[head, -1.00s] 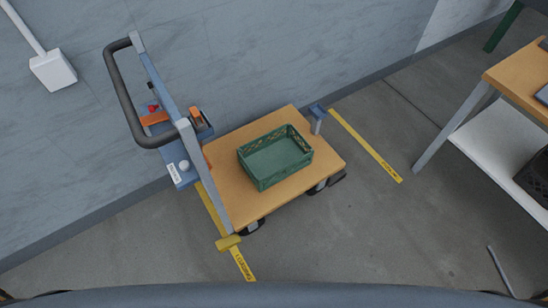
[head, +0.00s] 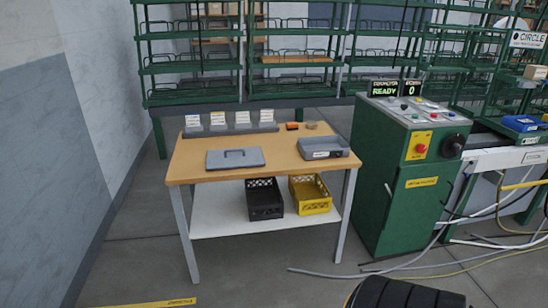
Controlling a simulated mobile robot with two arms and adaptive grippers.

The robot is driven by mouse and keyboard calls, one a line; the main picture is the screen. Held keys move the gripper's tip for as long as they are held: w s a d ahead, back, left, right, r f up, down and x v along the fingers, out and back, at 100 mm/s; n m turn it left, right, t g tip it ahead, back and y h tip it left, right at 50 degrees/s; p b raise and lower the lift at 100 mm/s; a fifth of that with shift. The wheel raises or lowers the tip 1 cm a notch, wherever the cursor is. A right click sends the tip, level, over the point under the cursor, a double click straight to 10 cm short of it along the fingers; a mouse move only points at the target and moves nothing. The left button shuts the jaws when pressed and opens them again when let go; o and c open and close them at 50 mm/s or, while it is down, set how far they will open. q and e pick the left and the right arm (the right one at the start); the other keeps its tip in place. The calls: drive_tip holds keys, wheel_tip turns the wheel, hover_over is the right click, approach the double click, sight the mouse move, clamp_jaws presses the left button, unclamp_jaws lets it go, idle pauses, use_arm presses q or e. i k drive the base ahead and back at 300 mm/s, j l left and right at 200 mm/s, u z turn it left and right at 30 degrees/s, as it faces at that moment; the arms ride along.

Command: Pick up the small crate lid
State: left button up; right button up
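A flat grey lid with a dark handle (head: 235,158) lies on the left front part of the wooden tabletop; it looks like the small crate lid. It lies flat, with nothing on it.
The wooden table (head: 190,173) also bears a grey case (head: 323,148), a card rack (head: 228,130) and small orange items. A black crate (head: 264,199) and a yellow crate (head: 310,194) sit on its lower shelf. A green control cabinet (head: 400,205) stands right; hoses (head: 335,272) cross the floor.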

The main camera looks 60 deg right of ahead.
sight(251, 156)
drive_tip(key=l+z, duration=0.1)
drive_tip(key=z, duration=1.4)
